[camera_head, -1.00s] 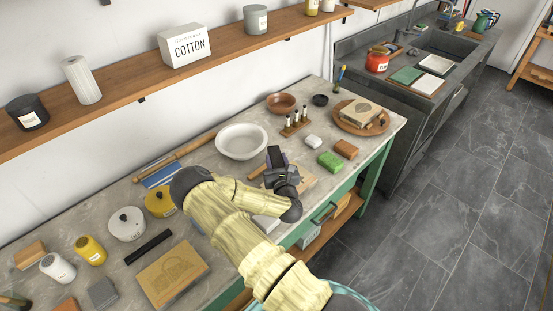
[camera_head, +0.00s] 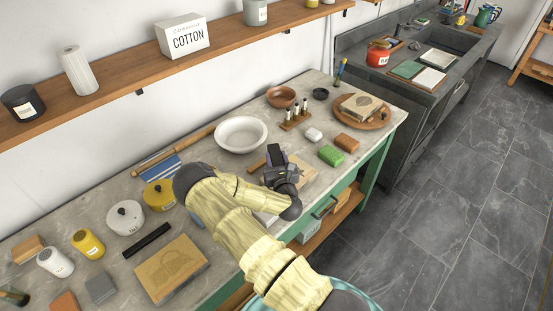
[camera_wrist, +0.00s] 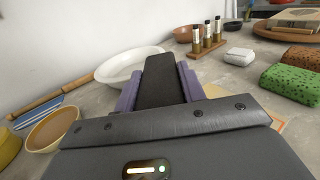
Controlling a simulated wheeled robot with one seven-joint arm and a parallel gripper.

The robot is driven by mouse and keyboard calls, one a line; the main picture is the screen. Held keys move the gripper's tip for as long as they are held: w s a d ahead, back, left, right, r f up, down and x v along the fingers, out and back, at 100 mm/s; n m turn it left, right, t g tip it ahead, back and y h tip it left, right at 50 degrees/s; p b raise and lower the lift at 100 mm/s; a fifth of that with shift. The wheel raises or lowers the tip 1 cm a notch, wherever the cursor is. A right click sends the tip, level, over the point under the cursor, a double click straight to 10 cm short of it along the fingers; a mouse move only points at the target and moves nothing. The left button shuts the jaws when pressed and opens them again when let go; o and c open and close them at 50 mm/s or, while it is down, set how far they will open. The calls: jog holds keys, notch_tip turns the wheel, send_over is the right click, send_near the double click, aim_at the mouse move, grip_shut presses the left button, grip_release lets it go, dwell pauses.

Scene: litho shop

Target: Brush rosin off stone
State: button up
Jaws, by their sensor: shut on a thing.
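My gripper (camera_head: 276,158) is over the middle of the bench, near its front side. In the wrist view its purple fingers (camera_wrist: 160,88) are closed on a dark, flat, block-like thing (camera_wrist: 161,80); I cannot tell whether it is a brush. A pale tan slab (camera_head: 304,177) lies under and beside my gripper, mostly hidden by it. A tan stone with a printed picture (camera_head: 171,269) lies at the bench's front left. A brush with dark bristles (camera_head: 14,298) shows at the bottom left edge. I cannot make out rosin on either slab.
A white bowl (camera_head: 240,134) stands behind my gripper. A green block (camera_head: 331,156) and an orange-brown block (camera_head: 347,143) lie to its right, and a rack of small bottles (camera_head: 296,119) stands beyond. A yellow pot (camera_head: 158,195) and a black bar (camera_head: 148,240) are to the left.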

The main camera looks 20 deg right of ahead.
jog(key=shift+f+b, duration=0.9)
jog(key=shift+f, duration=0.05)
jog(key=shift+w+d+b, duration=0.25)
jog(key=shift+w+d, duration=0.1)
jog(key=shift+d, duration=0.5)
jog(key=shift+w+d+b, duration=0.2)
jog(key=shift+w+d, duration=0.15)
jog(key=shift+d, duration=0.45)
jog(key=shift+w+d+f+b, duration=0.1)
jog(key=shift+w+d+b, duration=0.15)
jog(key=shift+d, duration=0.3)
jog(key=shift+w+d+r+b, duration=0.1)
jog(key=shift+w+d+b, duration=0.15)
jog(key=shift+d, duration=0.35)
jog(key=shift+w+d+f+b, duration=0.15)
jog(key=shift+d+b, duration=0.1)
jog(key=shift+d, duration=0.3)
